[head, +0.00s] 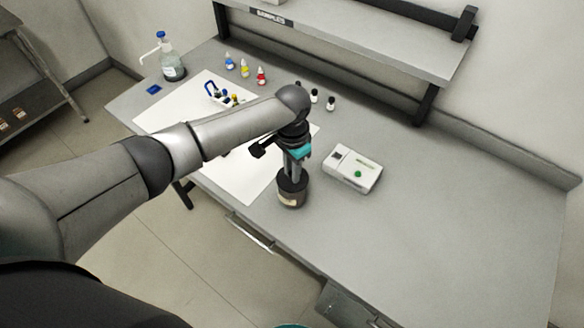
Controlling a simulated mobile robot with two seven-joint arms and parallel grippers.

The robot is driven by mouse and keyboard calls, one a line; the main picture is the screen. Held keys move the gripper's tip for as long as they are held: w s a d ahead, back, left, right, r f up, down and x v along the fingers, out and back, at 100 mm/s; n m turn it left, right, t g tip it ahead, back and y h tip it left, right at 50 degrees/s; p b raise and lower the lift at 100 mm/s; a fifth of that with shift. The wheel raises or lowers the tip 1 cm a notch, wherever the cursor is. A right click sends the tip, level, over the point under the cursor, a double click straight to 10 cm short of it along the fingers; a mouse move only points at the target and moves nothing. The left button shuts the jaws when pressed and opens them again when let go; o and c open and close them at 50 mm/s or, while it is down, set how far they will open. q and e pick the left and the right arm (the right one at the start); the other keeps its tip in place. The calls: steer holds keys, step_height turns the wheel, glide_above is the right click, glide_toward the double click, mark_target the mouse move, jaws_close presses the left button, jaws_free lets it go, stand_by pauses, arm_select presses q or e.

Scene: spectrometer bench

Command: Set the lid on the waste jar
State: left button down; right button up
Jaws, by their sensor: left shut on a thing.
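The waste jar (291,201), a short dark brown jar with a pale label band, stands upright near the front edge of the bench. A dark round lid (284,186) is at the jar's mouth, looking level. My left gripper (292,176) points straight down over the jar and is shut on the lid. Whether the lid rests fully on the rim or sits slightly above it, I cannot tell. The fingertips are partly hidden against the dark lid. My right gripper is not in view.
A white spectrometer (352,170) with a green button is right of the jar. A white mat (245,182) lies left, with a small rack of vials (222,96). Dropper bottles (245,69) and a pump bottle (172,62) stand behind. The bench's right side is clear.

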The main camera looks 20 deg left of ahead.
arm_select(q)
steer(key=shift+f, duration=0.35)
steer(key=c, duration=0.7)
jaws_free()
steer(key=shift+r, duration=0.15)
step_height(320, 180, up, 15)
steer(key=shift+r, duration=0.1)
